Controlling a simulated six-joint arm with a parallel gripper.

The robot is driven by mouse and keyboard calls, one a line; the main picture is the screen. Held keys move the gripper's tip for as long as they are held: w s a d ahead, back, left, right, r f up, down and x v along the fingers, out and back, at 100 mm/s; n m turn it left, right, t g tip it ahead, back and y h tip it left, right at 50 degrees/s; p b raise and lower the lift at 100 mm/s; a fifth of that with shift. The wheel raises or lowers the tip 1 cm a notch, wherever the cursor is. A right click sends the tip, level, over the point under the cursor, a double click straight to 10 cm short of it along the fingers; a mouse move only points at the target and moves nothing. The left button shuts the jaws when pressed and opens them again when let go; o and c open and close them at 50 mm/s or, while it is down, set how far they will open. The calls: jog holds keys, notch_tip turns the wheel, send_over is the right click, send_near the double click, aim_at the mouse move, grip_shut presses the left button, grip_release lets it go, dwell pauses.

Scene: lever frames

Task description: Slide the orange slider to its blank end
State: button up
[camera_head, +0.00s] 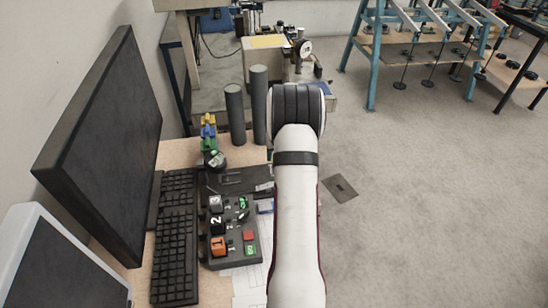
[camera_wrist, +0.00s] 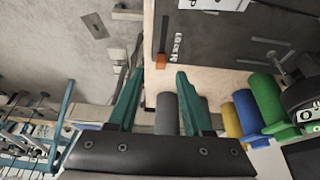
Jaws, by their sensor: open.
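In the wrist view a small orange piece (camera_wrist: 161,62), which looks like the slider, sits near the edge of a dark panel (camera_wrist: 215,45). A white "LOCK" label is printed beside it, and a narrow dark slot appears to run up from it. My gripper (camera_wrist: 159,74) is open and empty, its two teal fingers pointing toward the panel. The orange piece shows just past the fingertips, between them in the picture; I cannot tell the distance. In the head view the dark panel (camera_head: 222,181) is partly behind my arm, and the slider is not visible there.
A control box (camera_head: 232,232) with numbered blocks and buttons stands near the keyboard (camera_head: 176,235) and monitor (camera_head: 105,140). Grey cylinders (camera_head: 235,113) and coloured pieces (camera_head: 208,130) stand behind the panel. The floor right of my arm is mostly open.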

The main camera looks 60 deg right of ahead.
jog(key=shift+x, duration=1.95)
grip_shut()
